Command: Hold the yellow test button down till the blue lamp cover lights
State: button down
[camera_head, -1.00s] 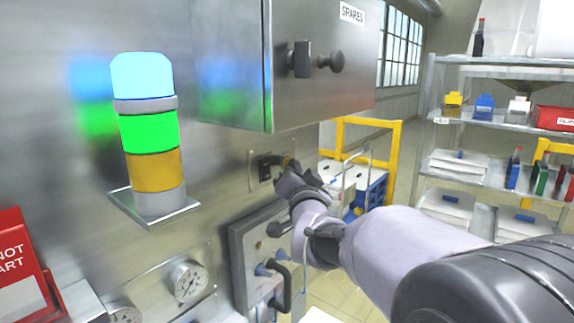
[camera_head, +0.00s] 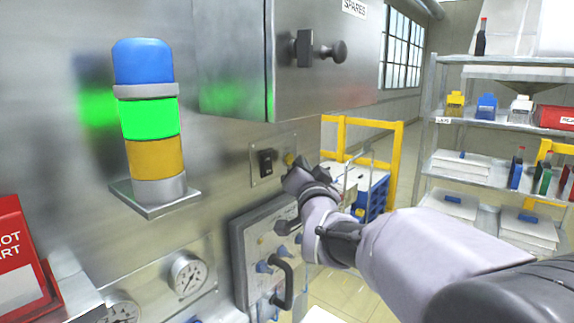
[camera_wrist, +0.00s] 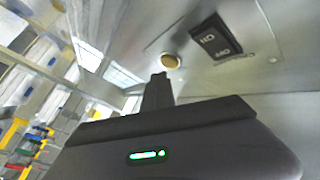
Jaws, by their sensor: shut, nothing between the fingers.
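The yellow test button (camera_head: 290,159) sits on a small plate on the steel cabinet, right of a black switch. In the wrist view, the button (camera_wrist: 171,62) shows just beyond my fingertips. My gripper (camera_head: 294,175) is shut and empty, just in front of and below the button. In the wrist view, my gripper's tips (camera_wrist: 158,77) look a little apart from the button. The lamp stack stands on a bracket at left. Its blue cover (camera_head: 142,62) on top is plain dark blue, not glowing. The green section (camera_head: 150,119) glows; the amber section (camera_head: 157,158) is dull.
The black ON/OFF switch (camera_wrist: 215,40) is close beside the button. A SPARES box (camera_head: 325,60) with a knob juts out above. A panel with a handle (camera_head: 284,283) lies below. A yellow rail (camera_head: 370,130) and shelves (camera_head: 500,115) stand at right.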

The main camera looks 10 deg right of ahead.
jog(key=shift+s+d+f+b, duration=0.15)
jog(key=shift+s+d+b, duration=0.8)
jog(key=shift+b, duration=0.15)
jog(key=shift+s+d+r+b, duration=0.2)
jog(key=shift+s+d+b, duration=0.45)
jog(key=shift+s+d, duration=0.15)
jog(key=s+a+f+n+g, duration=0.1)
jog(key=s+f+g, duration=0.3)
jog(key=s+f, duration=0.4)
jog(key=s+a+f+n+g+y, duration=0.1)
jog(key=s+a+f+g, duration=0.1)
jog(key=s+f+g, duration=0.3)
jog(key=s+a+f+n+g+y, duration=0.1)
jog(key=s+f+g, duration=0.3)
jog(key=s+f, duration=0.8)
jog(key=s, duration=1.1)
jog(key=shift+a+f+g, duration=0.3)
jog(key=shift+f+g, duration=0.1)
jog(key=shift+s, duration=0.1)
